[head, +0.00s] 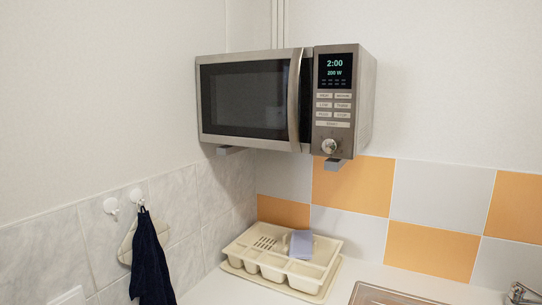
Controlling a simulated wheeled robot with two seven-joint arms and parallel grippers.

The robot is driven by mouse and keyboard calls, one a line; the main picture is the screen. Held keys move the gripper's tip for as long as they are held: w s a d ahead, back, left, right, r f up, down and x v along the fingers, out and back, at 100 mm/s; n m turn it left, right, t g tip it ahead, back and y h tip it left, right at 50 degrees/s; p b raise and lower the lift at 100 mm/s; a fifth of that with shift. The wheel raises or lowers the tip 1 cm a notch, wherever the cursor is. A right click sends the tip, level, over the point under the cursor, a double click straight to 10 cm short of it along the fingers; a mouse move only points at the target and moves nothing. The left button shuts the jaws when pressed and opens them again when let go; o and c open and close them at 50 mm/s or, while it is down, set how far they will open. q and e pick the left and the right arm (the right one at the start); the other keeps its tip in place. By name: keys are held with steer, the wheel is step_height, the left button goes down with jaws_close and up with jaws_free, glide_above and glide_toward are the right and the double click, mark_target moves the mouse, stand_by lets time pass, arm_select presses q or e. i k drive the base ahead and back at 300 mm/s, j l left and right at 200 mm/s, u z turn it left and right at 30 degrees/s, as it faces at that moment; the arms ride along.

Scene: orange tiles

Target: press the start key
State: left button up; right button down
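A steel microwave (255,97) is mounted on the wall above the counter in the head view, with its door shut. Its control panel (318,140) is on the right side. The display (335,70) is lit and reads 2:00 and 200 W. Below it are rows of small pale keys. A single wide key (333,124) lies under these rows, above a round knob (329,146). The key labels are too small to read surely, so I cannot confirm which is the start key. Neither of my grippers is in view.
A cream dish rack (318,273) with a bluish cloth (301,244) stands on the counter below the microwave. A sink edge (385,296) and a tap (520,293) are at the lower right. A dark towel (149,262) hangs from a wall hook at left. The space before the microwave is clear.

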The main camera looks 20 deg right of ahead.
mark_target(317, 123)
steer(key=i+l+z, duration=0.1)
steer(key=z, duration=0.25)
steer(key=i+z, duration=0.6)
steer(key=z, duration=0.15)
